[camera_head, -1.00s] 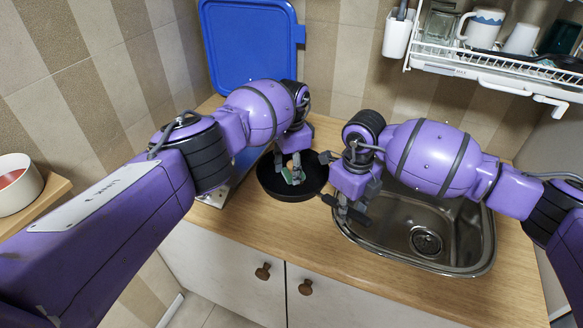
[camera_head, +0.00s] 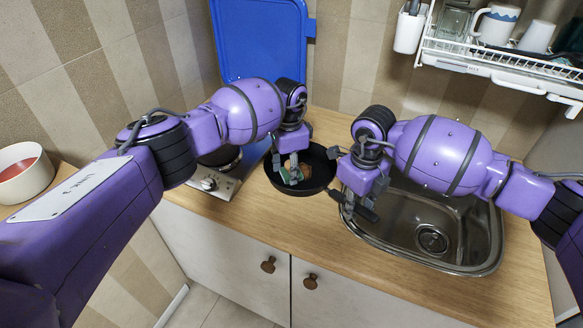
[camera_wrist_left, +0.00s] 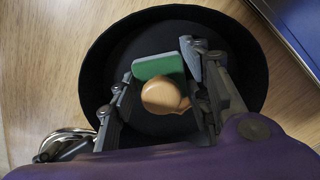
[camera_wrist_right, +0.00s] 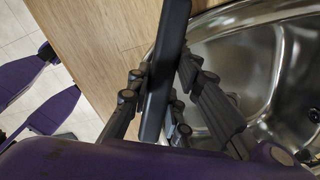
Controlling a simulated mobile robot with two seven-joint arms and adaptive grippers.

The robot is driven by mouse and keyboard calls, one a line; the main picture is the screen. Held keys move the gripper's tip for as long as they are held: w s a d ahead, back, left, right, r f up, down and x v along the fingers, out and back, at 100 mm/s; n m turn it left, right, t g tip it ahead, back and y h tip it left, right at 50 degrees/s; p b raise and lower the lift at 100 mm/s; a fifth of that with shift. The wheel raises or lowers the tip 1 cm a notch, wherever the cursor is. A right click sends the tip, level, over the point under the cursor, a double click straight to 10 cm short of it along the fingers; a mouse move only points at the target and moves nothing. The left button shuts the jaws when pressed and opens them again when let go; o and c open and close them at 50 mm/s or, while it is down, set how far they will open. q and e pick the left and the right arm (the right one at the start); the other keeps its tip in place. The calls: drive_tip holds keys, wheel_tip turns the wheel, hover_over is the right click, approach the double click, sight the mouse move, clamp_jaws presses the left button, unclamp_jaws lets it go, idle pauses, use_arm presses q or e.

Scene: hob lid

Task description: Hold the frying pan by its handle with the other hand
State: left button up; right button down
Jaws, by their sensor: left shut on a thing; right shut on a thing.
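The black frying pan (camera_head: 324,168) rests on the wooden counter, left of the sink. Its dark handle (camera_wrist_right: 165,75) runs between the fingers of my right gripper (camera_wrist_right: 158,92), which is shut on it. In the head view, my right gripper (camera_head: 358,198) is beside the sink's left rim. My left gripper (camera_wrist_left: 160,72) is inside the pan, shut on a green block (camera_wrist_left: 158,67). A tan, rounded thing (camera_wrist_left: 162,96) shows between its fingers. Whether it is joined to the green block, I cannot tell. In the head view, my fingers partly hide both.
The steel sink (camera_head: 432,240) is close on the right. A steel hob (camera_head: 212,181) stands left of the pan, with an upright blue panel (camera_head: 262,40) behind. A dish rack (camera_head: 500,65) hangs at upper right. The front counter strip is clear.

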sight(289, 164)
use_arm(q)
drive_tip(key=shift+w+d, duration=0.55)
drive_tip(key=shift+d, duration=0.15)
drive_tip(key=shift+w+d, duration=0.5)
drive_tip(key=shift+d, duration=0.2)
drive_tip(key=shift+f, duration=0.1)
drive_tip(key=shift+a, duration=0.1)
drive_tip(key=shift+s+a+f, duration=0.1)
drive_tip(key=shift+s+a, duration=0.05)
drive_tip(key=shift+a, duration=0.1)
drive_tip(key=shift+s+a, duration=1.05)
drive_tip(key=shift+a, duration=0.1)
drive_tip(key=shift+r, duration=0.2)
drive_tip(key=shift+w+r, duration=0.1)
drive_tip(key=shift+r, duration=2.9)
